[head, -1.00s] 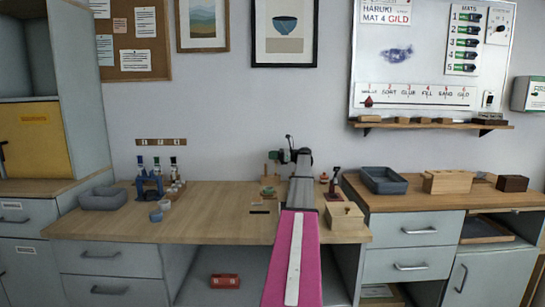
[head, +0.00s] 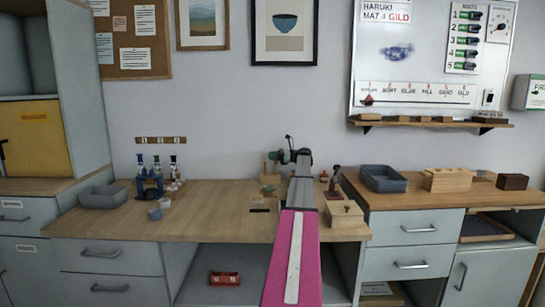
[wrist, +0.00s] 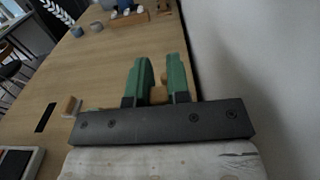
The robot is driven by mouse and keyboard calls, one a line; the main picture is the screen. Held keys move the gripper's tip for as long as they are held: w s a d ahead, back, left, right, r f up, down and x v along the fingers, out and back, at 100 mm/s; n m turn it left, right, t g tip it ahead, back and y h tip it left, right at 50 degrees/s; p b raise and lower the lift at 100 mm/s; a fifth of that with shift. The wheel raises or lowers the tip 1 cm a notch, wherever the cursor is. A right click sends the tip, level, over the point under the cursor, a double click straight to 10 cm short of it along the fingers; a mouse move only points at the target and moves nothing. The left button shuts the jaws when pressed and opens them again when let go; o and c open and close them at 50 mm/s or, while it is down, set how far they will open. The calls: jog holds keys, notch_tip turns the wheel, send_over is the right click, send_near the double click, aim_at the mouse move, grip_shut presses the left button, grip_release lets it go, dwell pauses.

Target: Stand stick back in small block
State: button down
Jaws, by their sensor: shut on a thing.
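My gripper (wrist: 160,82) has two green fingers and points left along the back of the bench, near the wall. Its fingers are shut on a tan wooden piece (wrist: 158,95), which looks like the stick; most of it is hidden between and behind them. In the head view my gripper (head: 273,156) is partly hidden by my own arm. A small wooden block (wrist: 70,105) stands on the bench top, left of the fingers in the wrist view. I cannot tell for sure whether it is the task's small block.
A dark slot (head: 260,211) lies in the bench top (head: 220,220). A blue bottle rack (head: 150,188), small cups (head: 155,214) and a grey tray (head: 103,197) stand at the left. A wooden box (head: 345,215) stands right of my arm. The middle left of the bench is clear.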

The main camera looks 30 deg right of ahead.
jog(key=shift+f, duration=1.4)
dwell(1.2)
jog(key=c, duration=1)
grip_release()
jog(key=shift+d, duration=0.1)
jog(key=v, duration=0.4)
jog(key=shift+s+d, duration=0.3)
jog(key=shift+r, duration=0.1)
jog(key=a+r, duration=1)
jog(key=a, duration=0.1)
jog(key=shift+w+a+r, duration=0.3)
jog(key=shift+w+r, duration=0.1)
jog(key=shift+w, duration=0.1)
